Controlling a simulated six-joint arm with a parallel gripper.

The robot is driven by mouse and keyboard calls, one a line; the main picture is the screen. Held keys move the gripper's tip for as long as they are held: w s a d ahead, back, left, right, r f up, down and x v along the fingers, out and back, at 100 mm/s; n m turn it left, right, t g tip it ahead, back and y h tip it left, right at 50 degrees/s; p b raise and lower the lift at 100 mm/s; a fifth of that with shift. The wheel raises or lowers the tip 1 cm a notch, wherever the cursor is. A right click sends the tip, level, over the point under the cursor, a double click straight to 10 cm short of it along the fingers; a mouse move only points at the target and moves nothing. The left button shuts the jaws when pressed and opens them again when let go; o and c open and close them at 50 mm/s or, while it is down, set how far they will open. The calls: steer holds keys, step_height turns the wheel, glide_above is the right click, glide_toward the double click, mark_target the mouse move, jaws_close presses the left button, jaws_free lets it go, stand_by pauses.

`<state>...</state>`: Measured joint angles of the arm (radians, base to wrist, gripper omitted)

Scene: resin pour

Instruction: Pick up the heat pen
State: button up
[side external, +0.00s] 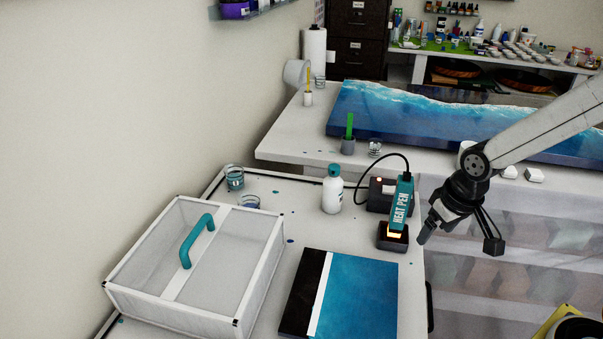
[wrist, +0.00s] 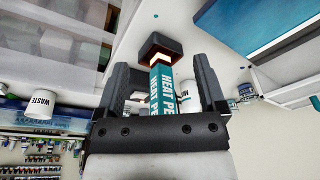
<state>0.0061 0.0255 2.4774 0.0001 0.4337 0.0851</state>
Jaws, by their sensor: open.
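The heat pen (side external: 402,203) is teal with white lettering and stands upright in a small dark holder (side external: 392,238), with a glow at its lower end. A black cable runs from it to a dark box (side external: 381,195) behind. My gripper (side external: 424,232) is just right of the pen in the side view. In the wrist view the heat pen (wrist: 162,92) appears between the two fingers of my open gripper (wrist: 166,78). The wrist view is upside down, with the holder (wrist: 160,47) beyond the fingertips. I cannot tell whether either finger touches the pen.
A white bottle (side external: 332,190) stands left of the box. A blue resin panel (side external: 358,295) lies in front, beside a clear-topped cover (side external: 200,262) with a teal handle. A large blue panel (side external: 400,115) lies on the bench behind. Cups (side external: 235,178) stand at the back left.

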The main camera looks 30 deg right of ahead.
mark_target(407, 174)
steer(key=w+r+m, duration=0.2)
steer(key=w+r, duration=0.1)
steer(key=w+d+r+m+g, duration=0.1)
steer(key=w+r+m, duration=0.2)
steer(key=w, duration=0.1)
steer(key=w+d+r+m+g, duration=0.1)
steer(key=w+r+m, duration=0.2)
steer(key=w+r, duration=0.1)
steer(key=shift+w, duration=0.1)
steer(key=shift+f, duration=1.3)
steer(key=shift+f, duration=0.1)
steer(key=shift+f, duration=2.5)
steer(key=shift+w, duration=0.1)
jaws_close()
